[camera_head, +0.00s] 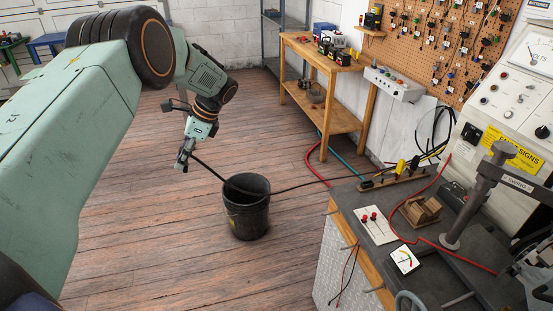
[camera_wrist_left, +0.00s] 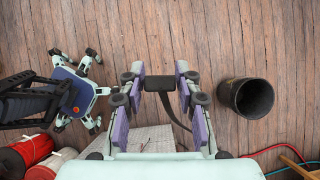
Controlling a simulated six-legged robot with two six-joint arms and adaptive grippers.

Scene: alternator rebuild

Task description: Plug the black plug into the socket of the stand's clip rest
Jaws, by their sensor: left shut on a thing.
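My left gripper (camera_head: 184,160) is shut on the black plug and holds it in the air over the wood floor. The black plug shows between the fingertips in the left wrist view (camera_wrist_left: 160,83), well apart from the bench. A black cable (camera_head: 290,188) runs from the gripper, over the bucket, to the bench. A wooden strip with yellow and black clips, which looks like the clip rest (camera_head: 395,178), lies at the bench's back left edge. I cannot make out its socket. My right gripper is not in view.
A black bucket (camera_head: 233,217) stands on the floor between the gripper and the bench. The dark bench top (camera_head: 350,193) carries a white panel with red knobs (camera_head: 376,226), a wooden block (camera_head: 421,210), a meter (camera_head: 404,260) and red leads. A metal column (camera_head: 470,203) rises at right.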

